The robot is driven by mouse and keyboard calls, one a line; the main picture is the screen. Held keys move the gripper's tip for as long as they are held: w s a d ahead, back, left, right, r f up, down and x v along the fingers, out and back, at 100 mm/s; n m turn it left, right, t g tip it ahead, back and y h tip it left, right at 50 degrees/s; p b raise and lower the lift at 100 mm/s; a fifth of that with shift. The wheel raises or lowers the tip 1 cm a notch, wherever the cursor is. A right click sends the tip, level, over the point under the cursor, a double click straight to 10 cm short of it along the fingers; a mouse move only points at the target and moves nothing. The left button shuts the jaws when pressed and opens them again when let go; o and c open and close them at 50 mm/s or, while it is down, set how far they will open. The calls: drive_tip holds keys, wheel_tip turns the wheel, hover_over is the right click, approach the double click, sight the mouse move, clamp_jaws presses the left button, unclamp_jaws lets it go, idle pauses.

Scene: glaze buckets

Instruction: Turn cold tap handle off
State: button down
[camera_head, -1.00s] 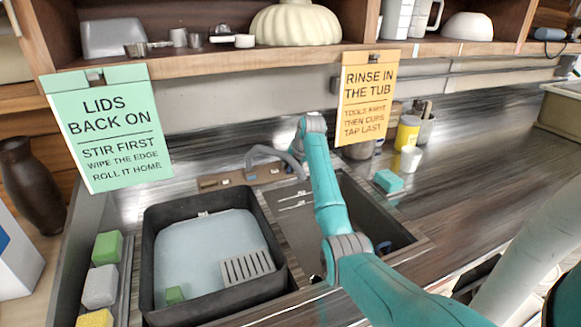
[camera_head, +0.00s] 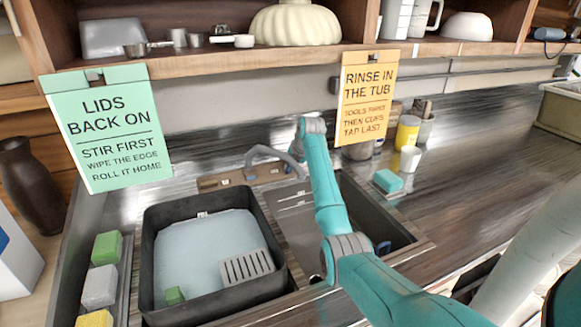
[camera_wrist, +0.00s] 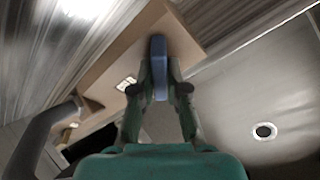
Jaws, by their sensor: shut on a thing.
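The blue tap handle (camera_wrist: 158,48) stands over a brown tap ledge (camera_wrist: 115,62) in the wrist view. My gripper (camera_wrist: 160,72) has its two fingers closed on either side of this handle. In the head view my arm hides the gripper and the held handle. The grey curved tap spout (camera_head: 270,151) rises from the ledge behind the sink. The spout also shows dark at the lower left of the wrist view (camera_wrist: 42,130). I cannot tell whether water runs from it.
A black tub (camera_head: 150,235) with pale liquid and a grey grille (camera_head: 247,266) sits left in the sink. The open basin (camera_head: 298,225) is to its right, under my arm. A teal sponge (camera_head: 387,181) and yellow jar (camera_head: 407,133) stand right. An orange sign (camera_head: 367,97) hangs above.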

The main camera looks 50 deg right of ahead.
drive_tip(key=m, duration=0.5)
drive_tip(key=shift+t, duration=0.3)
drive_tip(key=m, duration=0.4)
drive_tip(key=shift+w+r+t, duration=0.1)
drive_tip(key=shift+t, duration=0.2)
drive_tip(key=shift+m, duration=0.4)
drive_tip(key=c, duration=1.2)
unclamp_jaws()
wheel_tip(320, 180, up, 10)
